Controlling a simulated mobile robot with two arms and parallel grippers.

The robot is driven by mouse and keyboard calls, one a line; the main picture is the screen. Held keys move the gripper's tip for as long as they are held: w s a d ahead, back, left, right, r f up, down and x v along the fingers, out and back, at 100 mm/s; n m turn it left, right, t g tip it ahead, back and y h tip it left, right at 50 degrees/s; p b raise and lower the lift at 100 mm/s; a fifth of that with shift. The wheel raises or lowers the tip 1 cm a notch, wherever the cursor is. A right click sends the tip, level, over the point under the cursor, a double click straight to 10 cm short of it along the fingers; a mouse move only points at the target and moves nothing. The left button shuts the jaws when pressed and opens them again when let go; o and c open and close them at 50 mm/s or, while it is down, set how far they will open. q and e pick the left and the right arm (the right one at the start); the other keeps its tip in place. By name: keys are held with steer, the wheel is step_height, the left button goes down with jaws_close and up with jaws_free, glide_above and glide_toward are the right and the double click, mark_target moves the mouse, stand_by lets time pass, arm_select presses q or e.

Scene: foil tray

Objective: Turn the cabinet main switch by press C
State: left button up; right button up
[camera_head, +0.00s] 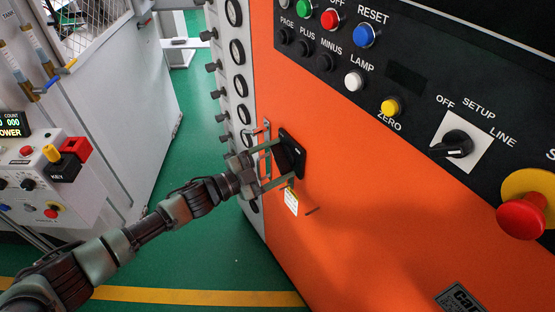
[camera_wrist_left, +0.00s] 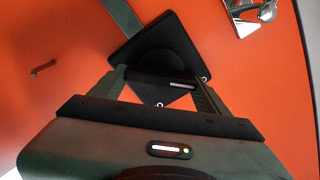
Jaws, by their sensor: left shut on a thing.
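The main switch (camera_head: 291,154) is a black square plate on the orange front of the cabinet (camera_head: 370,220), near its left edge. In the left wrist view the switch (camera_wrist_left: 160,45) shows a round raised middle and a black handle between the fingers. My left gripper (camera_head: 280,162) reaches in from the left with its two fingers at the switch, one above the other. In the left wrist view my left gripper (camera_wrist_left: 160,80) is shut on the switch handle. The fingertips partly hide the handle. My right gripper is not in view.
Above right is a black panel with coloured buttons and a selector knob (camera_head: 458,143). A red mushroom button (camera_head: 522,216) stands out at the right. A metal latch (camera_wrist_left: 248,12) is close to the switch. A grey machine (camera_head: 115,110) stands left, across a green floor.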

arm_select(q)
steer(key=o, duration=1.4)
steer(key=shift+c, duration=0.2)
steer(key=b+v, duration=0.2)
steer(key=v, duration=0.5)
steer(key=shift+s+a, duration=0.25)
steer(key=shift+a, duration=0.05)
steer(key=shift+f, duration=0.15)
